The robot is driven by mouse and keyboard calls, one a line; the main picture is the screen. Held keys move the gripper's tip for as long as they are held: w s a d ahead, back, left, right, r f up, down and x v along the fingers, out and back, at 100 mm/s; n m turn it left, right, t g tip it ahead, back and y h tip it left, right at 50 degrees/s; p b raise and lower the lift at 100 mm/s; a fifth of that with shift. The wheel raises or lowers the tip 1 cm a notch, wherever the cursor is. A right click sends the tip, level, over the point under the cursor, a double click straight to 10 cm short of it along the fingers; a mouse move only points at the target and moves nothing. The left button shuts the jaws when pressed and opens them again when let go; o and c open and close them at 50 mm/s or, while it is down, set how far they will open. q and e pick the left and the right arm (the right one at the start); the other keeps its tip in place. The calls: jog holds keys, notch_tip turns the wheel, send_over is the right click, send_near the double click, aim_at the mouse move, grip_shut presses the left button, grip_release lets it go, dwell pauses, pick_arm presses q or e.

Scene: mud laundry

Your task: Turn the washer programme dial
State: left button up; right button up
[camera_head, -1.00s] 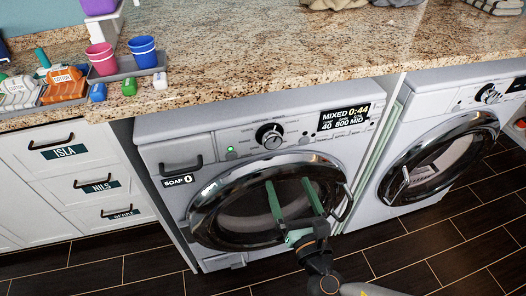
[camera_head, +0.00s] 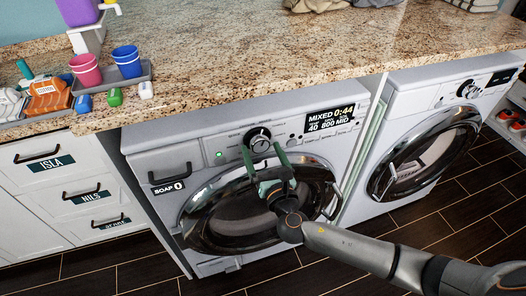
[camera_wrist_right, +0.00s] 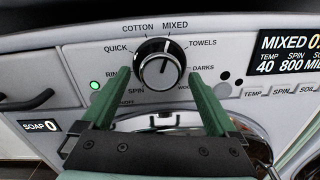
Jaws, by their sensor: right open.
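In the right wrist view the dial (camera_wrist_right: 159,63) is ringed by labels such as COTTON, MIXED, TOWELS and DARKS. The display (camera_wrist_right: 288,52) reads MIXED. My right gripper (camera_head: 262,151) is open, with green fingers just below the dial. In the right wrist view the fingertips (camera_wrist_right: 158,78) lie to the left and right of the dial's lower part; I cannot tell whether they touch it. My left gripper is out of view.
The granite counter (camera_head: 260,75) overhangs above the panel. The round washer door (camera_head: 240,215) is shut below my gripper. A soap drawer handle (camera_head: 170,174) sits left of the dial. A second machine (camera_head: 425,150) stands at the right.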

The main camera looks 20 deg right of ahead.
jog(key=shift+c, duration=0.4)
jog(key=c, duration=1.3)
